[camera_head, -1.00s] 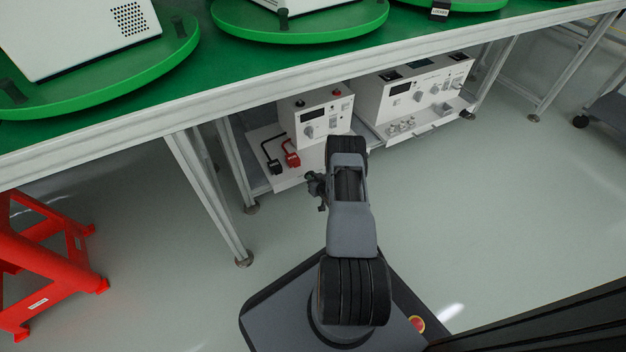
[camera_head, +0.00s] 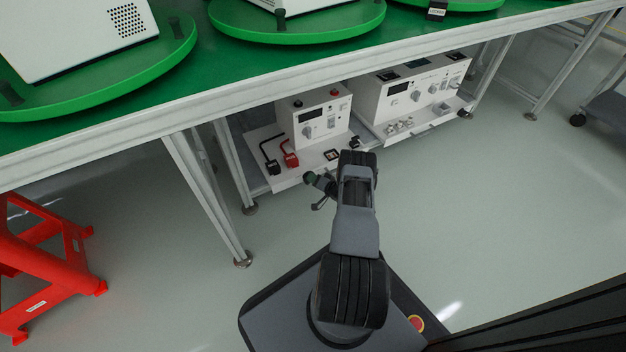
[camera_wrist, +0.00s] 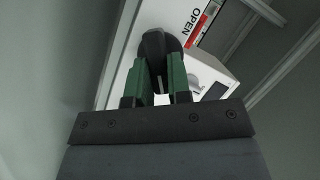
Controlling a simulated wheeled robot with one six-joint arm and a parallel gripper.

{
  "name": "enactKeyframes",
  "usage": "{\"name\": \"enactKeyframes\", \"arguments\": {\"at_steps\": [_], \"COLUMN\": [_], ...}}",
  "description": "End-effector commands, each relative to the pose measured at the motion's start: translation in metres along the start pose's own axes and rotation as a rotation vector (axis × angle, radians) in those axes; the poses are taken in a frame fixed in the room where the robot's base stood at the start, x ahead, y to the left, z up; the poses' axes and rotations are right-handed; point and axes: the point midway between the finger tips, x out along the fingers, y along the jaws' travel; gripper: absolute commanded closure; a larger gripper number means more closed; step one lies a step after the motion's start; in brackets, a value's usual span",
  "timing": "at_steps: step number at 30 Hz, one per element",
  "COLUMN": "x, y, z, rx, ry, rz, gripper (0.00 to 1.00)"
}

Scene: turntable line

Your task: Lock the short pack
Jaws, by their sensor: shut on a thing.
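In the wrist view my gripper (camera_wrist: 160,62) has its two green fingers shut on a black knob (camera_wrist: 153,42), one finger on each side. The knob sits on a white surface, with an OPEN label (camera_wrist: 195,25) beyond it to the upper right. The short pack (camera_head: 320,118) is the narrower white unit on the shelf under the bench in the head view. It has a display, a dial and a tray in front. My arm covers part of the tray's front right. The fingers' grip is not clear in the head view.
Black (camera_head: 271,166) and red (camera_head: 290,158) connectors stand on the tray's left part. A wider white unit (camera_head: 425,90) is to the right. Bench legs (camera_head: 205,195) stand left, with a red step stool (camera_head: 45,255) further left.

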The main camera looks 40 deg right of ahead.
Motion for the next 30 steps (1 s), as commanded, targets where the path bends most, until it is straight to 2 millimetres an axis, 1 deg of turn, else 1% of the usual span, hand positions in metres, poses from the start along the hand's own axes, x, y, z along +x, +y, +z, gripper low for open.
{"name": "enactKeyframes", "arguments": {"at_steps": [6, 15, 21, 30], "x": [-0.0005, 0.0002, 0.0005, 0.0008], "y": [0.0037, 0.0062, 0.0071, 0.0077], "z": [0.0006, 0.0017, 0.0022, 0.0023], "rx": [0.187, 0.404, 0.503, 0.577], "ry": [0.002, 0.001, 0.001, 0.003], "rz": [-0.077, -0.166, -0.207, -0.237], "gripper": [1.00, 1.00, 1.00, 1.00]}}
